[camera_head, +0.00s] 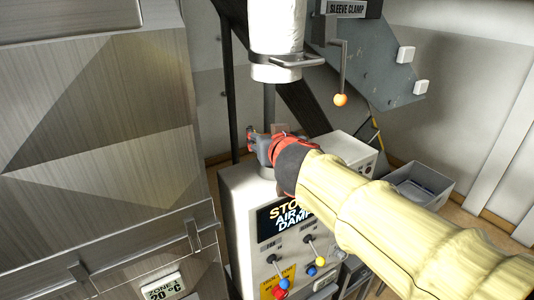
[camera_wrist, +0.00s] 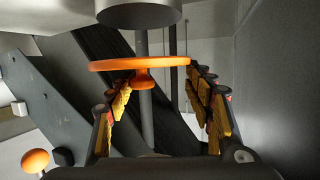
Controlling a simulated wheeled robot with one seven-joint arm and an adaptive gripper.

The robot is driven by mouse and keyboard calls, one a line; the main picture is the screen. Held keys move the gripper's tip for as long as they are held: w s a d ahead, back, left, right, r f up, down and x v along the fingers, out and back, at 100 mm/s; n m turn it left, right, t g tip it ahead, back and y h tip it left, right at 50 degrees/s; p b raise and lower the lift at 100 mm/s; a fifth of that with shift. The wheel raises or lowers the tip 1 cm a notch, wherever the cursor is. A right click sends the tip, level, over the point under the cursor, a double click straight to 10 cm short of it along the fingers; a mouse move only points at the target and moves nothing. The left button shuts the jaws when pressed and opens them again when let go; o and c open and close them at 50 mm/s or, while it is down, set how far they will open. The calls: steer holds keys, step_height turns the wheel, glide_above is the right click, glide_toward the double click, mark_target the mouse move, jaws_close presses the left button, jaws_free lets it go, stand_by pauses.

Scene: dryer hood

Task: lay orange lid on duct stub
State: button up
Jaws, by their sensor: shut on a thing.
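The orange lid (camera_wrist: 115,65) is a flat disc with a round knob (camera_wrist: 143,82) under it, in the wrist view. It lies nearly level between and across the fingertips of my gripper (camera_wrist: 162,82), which is shut on it. The exact contact at the knob is hard to make out. I cannot make out the lid there.
A lever with an orange ball (camera_head: 340,99) hangs right of the stub under the sleeve clamp sign (camera_head: 347,8). A control box (camera_head: 240,215) with coloured levers stands below my gripper. A large metal cabinet (camera_head: 95,130) fills the left. A grey bin (camera_head: 425,180) stands at right.

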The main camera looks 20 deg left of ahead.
steer(key=shift+w+a+f, duration=0.2)
steer(key=shift+w+f, duration=0.15)
steer(key=shift+f, duration=0.2)
steer(key=shift+w+a+f+b, duration=0.1)
steer(key=shift+f+b, duration=0.25)
steer(key=shift+f, duration=0.25)
steer(key=shift+w+a+f+b, duration=0.1)
steer(key=shift+f+b, duration=0.2)
steer(key=shift+f, duration=0.3)
steer(key=shift+d+f, duration=0.1)
steer(key=shift+f, duration=0.3)
steer(key=shift+f+b, duration=0.25)
steer(key=shift+b, duration=0.1)
steer(key=o, duration=0.8)
steer(key=shift+r, duration=0.1)
